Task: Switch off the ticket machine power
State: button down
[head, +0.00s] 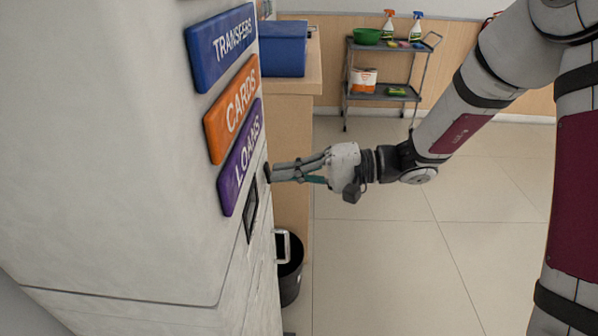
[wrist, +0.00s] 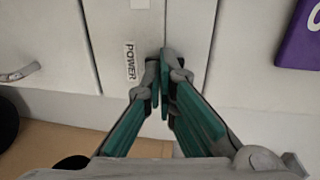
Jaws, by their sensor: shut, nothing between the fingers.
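The ticket machine (head: 110,150) is a tall pale cabinet filling the left of the head view, with blue, orange and purple signs on its face. In the wrist view a white POWER label (wrist: 130,62) sits on a pale strip of the machine, just left of my fingertips. My gripper (head: 272,173) reaches left to the machine's front, beside the purple LOANS sign (head: 240,158). Its fingers (wrist: 165,88) are closed together with nothing between them. The tips are at or very near the panel; contact cannot be told. The fingertips hide part of the strip, and the switch is not clearly visible.
A black bin (head: 291,270) stands beside the wooden counter (head: 293,135), which holds a blue box (head: 284,48). A grey cart (head: 385,94) stands behind. The tiled floor is clear.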

dwell(0.3)
jog(key=y+b, duration=0.1)
jog(key=b, duration=0.1)
jog(key=a+f+y+b, duration=0.1)
jog(key=b, duration=0.1)
jog(key=shift+y, duration=0.4)
jog(key=d+f, duration=0.1)
jog(key=d, duration=1.3)
jog(key=shift+s+d, duration=0.2)
jog(key=shift+s, duration=0.05)
jog(key=shift+f, duration=0.1)
